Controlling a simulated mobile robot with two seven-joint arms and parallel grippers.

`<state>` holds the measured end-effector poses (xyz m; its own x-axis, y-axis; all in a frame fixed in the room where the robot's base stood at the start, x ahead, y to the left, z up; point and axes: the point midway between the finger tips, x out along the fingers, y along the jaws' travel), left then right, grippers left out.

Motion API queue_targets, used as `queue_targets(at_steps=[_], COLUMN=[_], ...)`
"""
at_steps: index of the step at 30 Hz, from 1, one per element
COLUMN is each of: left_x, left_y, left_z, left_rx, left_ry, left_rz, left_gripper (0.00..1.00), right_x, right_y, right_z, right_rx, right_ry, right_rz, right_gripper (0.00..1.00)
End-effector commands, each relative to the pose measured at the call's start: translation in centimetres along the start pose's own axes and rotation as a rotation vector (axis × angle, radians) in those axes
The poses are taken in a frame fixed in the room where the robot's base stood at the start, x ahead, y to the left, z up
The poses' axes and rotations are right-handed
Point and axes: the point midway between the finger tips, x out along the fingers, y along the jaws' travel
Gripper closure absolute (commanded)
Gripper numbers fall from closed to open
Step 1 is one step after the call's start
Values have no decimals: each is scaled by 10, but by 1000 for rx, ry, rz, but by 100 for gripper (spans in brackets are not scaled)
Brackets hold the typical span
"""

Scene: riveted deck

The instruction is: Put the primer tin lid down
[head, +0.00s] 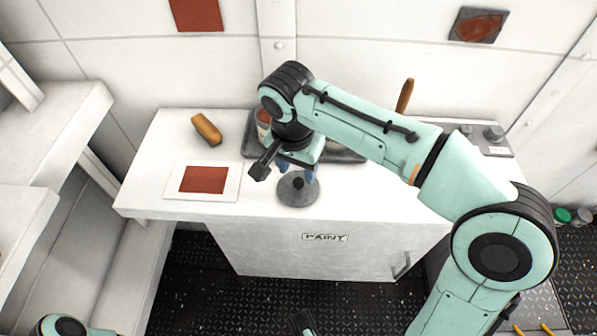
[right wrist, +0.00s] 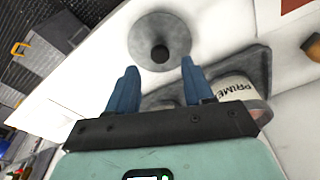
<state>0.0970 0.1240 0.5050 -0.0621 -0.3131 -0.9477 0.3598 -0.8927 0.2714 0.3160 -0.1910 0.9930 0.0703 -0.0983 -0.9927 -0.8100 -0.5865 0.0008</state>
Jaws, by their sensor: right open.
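The primer tin lid (head: 298,188) is a round grey disc with a dark knob in its middle. It lies flat on the white worktop (head: 150,190), near the front edge. The lid also shows in the right wrist view (right wrist: 178,33). My right gripper (head: 297,172) is just behind and above the lid. Its blue fingers are apart with nothing between them, and the knob shows beyond the gap in the right wrist view. The primer tin (right wrist: 236,90) stands in a dark tray (head: 345,157), partly hidden by my right arm.
A red-brown panel on a white sheet (head: 172,186) lies left of the lid. An orange-brown object (head: 206,129) lies behind it. The worktop's front-left area is clear.

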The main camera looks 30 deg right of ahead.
Motion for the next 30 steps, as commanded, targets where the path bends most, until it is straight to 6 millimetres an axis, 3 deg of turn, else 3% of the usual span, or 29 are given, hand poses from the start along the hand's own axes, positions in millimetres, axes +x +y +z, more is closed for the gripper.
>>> queue_targets(at_steps=[1, 6, 12, 30], left_x=[-5, -13, -18, -18], left_y=[1, 2, 3, 2], left_z=[2, 6, 11, 11], left_rx=[-1, -2, -3, -4], left_ry=[-4, -18, -31, -33], left_rz=[-1, -4, -6, -7], left_gripper=[57, 57, 57, 57], right_x=[-16, -51, -75, -80], right_y=[-1, -1, -1, 0], right_z=[0, 0, 0, 0], right_rx=[-2, -1, -1, -1], right_ry=[1, 1, 1, 0], right_rz=[-5, -4, -1, 0], right_gripper=[49, 49, 49, 49])
